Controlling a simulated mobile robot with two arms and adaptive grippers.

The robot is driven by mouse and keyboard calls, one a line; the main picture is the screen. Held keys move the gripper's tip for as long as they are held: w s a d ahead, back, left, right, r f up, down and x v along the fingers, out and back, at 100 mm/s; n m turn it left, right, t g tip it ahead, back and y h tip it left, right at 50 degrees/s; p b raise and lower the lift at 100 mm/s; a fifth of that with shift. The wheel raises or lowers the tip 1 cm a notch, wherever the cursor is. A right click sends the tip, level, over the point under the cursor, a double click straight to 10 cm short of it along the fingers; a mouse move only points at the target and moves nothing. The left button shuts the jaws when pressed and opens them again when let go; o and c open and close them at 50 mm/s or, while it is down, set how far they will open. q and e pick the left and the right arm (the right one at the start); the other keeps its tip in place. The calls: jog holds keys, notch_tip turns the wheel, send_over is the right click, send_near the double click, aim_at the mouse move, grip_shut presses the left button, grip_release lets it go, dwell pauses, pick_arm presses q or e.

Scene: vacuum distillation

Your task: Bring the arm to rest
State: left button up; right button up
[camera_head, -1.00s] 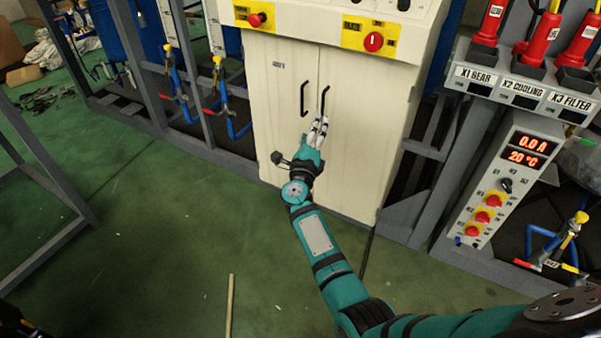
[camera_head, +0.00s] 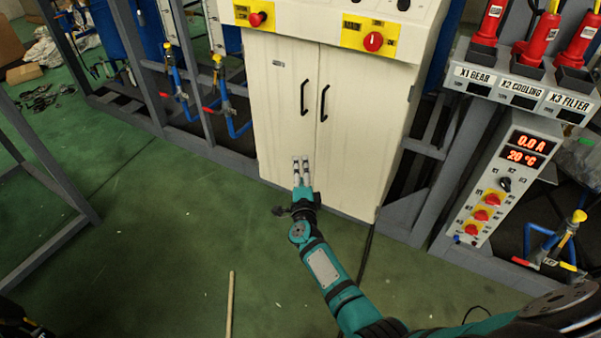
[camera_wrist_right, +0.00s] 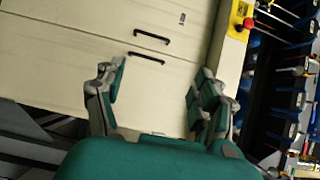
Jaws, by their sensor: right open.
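My right gripper (camera_head: 302,168) is in front of the lower part of the white cabinet (camera_head: 270,130), below its two black door handles (camera_head: 324,103). In the right wrist view the gripper (camera_wrist_right: 158,88) has its two fingers wide apart with nothing between them. The cabinet doors (camera_wrist_right: 60,50) and both handles (camera_wrist_right: 150,60) show beyond the fingers, and the doors look shut. My right arm comes in from the lower right of the head view. My left gripper does not show.
A control box with red displays (camera_head: 526,150) and red plugs (camera_head: 538,45) stand at the right. Grey frames with blue pipes (camera_head: 232,120) stand left of the cabinet. A wooden stick (camera_head: 230,305) lies on the green floor (camera_head: 130,240), which is largely clear.

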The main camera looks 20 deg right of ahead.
dwell(0.3)
jog(key=s+a+f+n+g+y, duration=0.35)
jog(key=s+f+n, duration=0.45)
jog(key=s+f, duration=0.65)
jog(key=s+a+f+n+g+y, duration=0.3)
jog(key=s+f+n, duration=0.4)
jog(key=s+f, duration=0.7)
jog(key=s+d+f+n+g, duration=0.1)
jog(key=s+f+n+g, duration=0.2)
jog(key=s, duration=0.7)
jog(key=s+d+f+n+g, duration=0.2)
jog(key=s+f+n+g, duration=0.1)
jog(key=s+f, duration=0.4)
jog(key=s+d+f+n+g, duration=0.2)
jog(key=s+f, duration=0.3)
jog(key=s, duration=0.8)
jog(key=shift+s+d+n+g+h, duration=0.15)
jog(key=shift+s+n+g+h, duration=0.15)
jog(key=shift+n+g+h, duration=0.4)
jog(key=shift+y, duration=0.25)
